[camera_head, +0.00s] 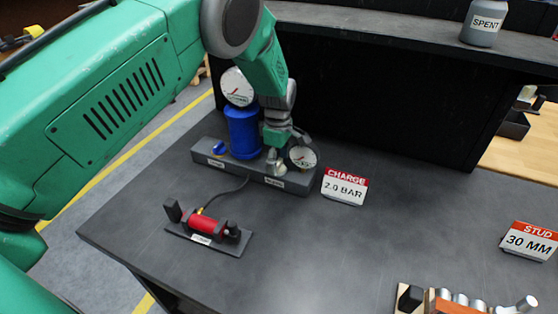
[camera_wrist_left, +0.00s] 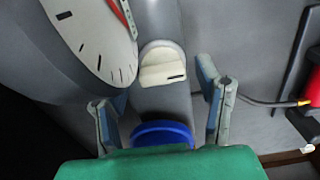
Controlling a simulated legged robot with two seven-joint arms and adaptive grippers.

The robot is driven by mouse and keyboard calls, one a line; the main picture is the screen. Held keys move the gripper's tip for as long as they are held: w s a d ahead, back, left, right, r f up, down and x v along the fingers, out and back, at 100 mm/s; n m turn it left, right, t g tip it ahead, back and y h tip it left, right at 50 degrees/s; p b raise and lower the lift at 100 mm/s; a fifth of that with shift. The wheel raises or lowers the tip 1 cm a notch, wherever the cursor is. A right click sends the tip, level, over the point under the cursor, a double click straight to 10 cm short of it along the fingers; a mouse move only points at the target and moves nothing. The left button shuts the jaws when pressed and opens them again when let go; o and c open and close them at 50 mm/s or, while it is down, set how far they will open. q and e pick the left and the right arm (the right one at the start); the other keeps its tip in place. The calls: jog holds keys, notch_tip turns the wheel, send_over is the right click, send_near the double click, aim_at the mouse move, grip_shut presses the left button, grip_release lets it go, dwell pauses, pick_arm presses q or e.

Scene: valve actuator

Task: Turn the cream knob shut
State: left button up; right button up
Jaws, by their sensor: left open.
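The cream knob (camera_head: 277,167) sits on the grey manifold block (camera_head: 213,160), between the blue cylinder (camera_head: 243,132) and the small gauge (camera_head: 302,157). My left gripper (camera_head: 279,150) reaches down from above, right at the knob, and partly hides it. In the left wrist view, the cream knob (camera_wrist_left: 162,66) has a round base and a bar with a dark mark. My left gripper (camera_wrist_left: 162,105) is open there, one finger on each side of the knob's line and apart from it. My right gripper is not in view.
A large gauge face (camera_wrist_left: 90,35) lies close beside the left finger. A red cylinder (camera_head: 207,224) on a dark stand is cabled to the block. A CHARGE 2.0 BAR sign (camera_head: 344,187) stands right of the block. The middle of the bench (camera_head: 300,250) is clear.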

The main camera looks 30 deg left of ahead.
aim_at(279, 161)
pick_arm(q)
notch_tip(279, 161, up, 12)
dwell(0.4)
jog(key=shift+w+f, duration=0.1)
dwell(0.3)
